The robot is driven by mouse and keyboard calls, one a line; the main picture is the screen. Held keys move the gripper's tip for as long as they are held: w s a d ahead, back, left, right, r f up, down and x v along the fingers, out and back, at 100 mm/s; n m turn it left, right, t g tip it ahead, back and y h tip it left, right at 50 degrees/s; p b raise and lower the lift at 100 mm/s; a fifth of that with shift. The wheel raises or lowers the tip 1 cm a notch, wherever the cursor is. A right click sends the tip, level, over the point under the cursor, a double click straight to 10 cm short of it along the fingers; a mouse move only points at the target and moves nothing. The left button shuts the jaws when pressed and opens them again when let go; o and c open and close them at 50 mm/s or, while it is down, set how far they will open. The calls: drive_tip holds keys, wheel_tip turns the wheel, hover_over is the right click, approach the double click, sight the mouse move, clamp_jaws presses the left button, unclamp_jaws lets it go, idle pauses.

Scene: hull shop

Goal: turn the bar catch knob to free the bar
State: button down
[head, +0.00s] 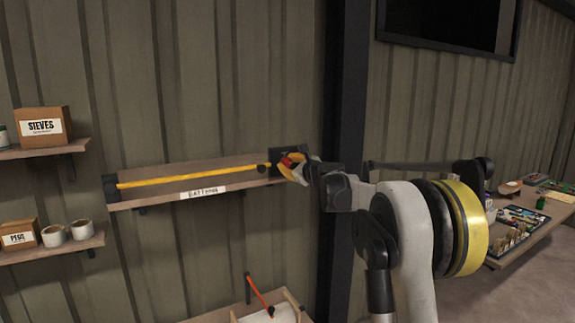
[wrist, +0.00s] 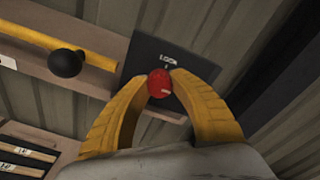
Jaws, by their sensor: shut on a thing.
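The red catch knob (wrist: 160,84) sits on a dark plate (wrist: 178,62) marked "LOCK" in the wrist view. My gripper (wrist: 160,80) has its two yellow fingers closed on either side of the knob. In the head view my gripper (head: 288,165) is at the right end of the shelf, with a bit of red knob showing between the fingers. The yellow bar (head: 190,176) runs across the front of the shelf, from a dark bracket (head: 110,187) at the left towards the plate. A black ball (wrist: 65,63) sits near the bar's right end.
The shelf (head: 160,198) carries a label and is otherwise bare. Left shelves hold a SIEVES box (head: 43,127), a PEGS box (head: 20,235) and rolls (head: 81,229). A dark post (head: 343,110) stands close behind my arm. A workbench (head: 530,235) with tools is at the right.

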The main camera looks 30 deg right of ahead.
idle(0.3)
drive_tip(key=c, duration=1.1)
unclamp_jaws()
drive_tip(key=s, duration=0.8)
drive_tip(key=s+r, duration=0.1)
drive_tip(key=s, duration=0.3)
drive_tip(key=shift+d, duration=0.25)
drive_tip(key=shift+f, duration=0.1)
